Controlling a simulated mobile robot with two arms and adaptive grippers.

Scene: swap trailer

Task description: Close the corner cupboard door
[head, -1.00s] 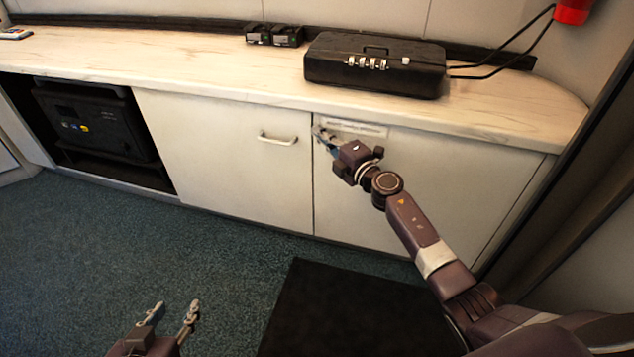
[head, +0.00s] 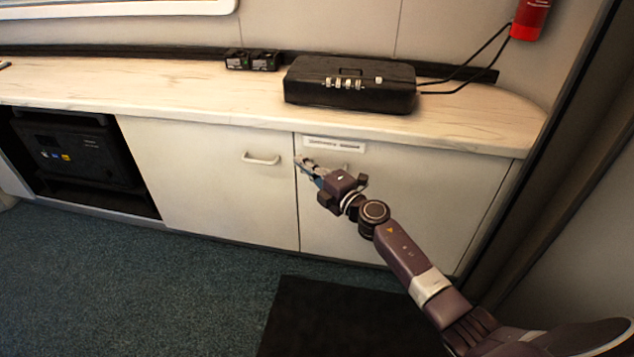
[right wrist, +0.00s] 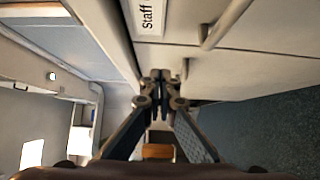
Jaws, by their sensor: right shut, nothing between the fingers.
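The corner cupboard door (head: 430,195) is the pale right-hand door under the counter, with a white label near its top. It looks flush, or nearly flush, with the door to its left; a small gap cannot be ruled out. My right gripper (head: 304,163) is at the door's upper left edge, just below the label, shut and empty. In the right wrist view its fingertips (right wrist: 161,76) meet close to the door front; contact cannot be told. My left gripper is out of view.
The neighbouring cupboard door (head: 210,185) has a metal handle. An open bay at left holds a black device (head: 85,155). A black case (head: 350,85) stands on the marble-look counter (head: 170,95). A dark mat (head: 340,320) lies on the carpet; the floor at left is clear.

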